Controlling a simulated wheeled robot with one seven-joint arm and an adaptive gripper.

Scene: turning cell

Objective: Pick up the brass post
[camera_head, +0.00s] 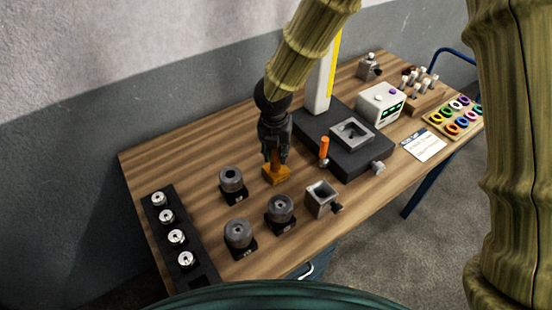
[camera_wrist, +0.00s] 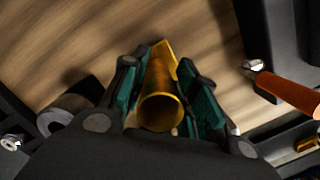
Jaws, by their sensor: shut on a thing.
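The brass post (camera_head: 276,174) is a golden-orange piece with a square base and an upright round stem, in the middle of the wooden table in the head view. My gripper (camera_head: 274,150) is over it, pointing down, with its fingers around the stem. In the wrist view the post (camera_wrist: 160,108) shows as a brass tube between the two green-padded fingers of my gripper (camera_wrist: 163,105), which is shut on it. The fingers hide part of the stem. I cannot tell whether the base touches the table.
Several grey cylindrical parts on black bases (camera_head: 232,184) stand near the post. A black rack (camera_head: 163,232) with silver pieces is at left. A black stand (camera_head: 345,140) and an orange-handled tool (camera_head: 323,149) are close at right. A small grey vise (camera_head: 320,199) sits in front.

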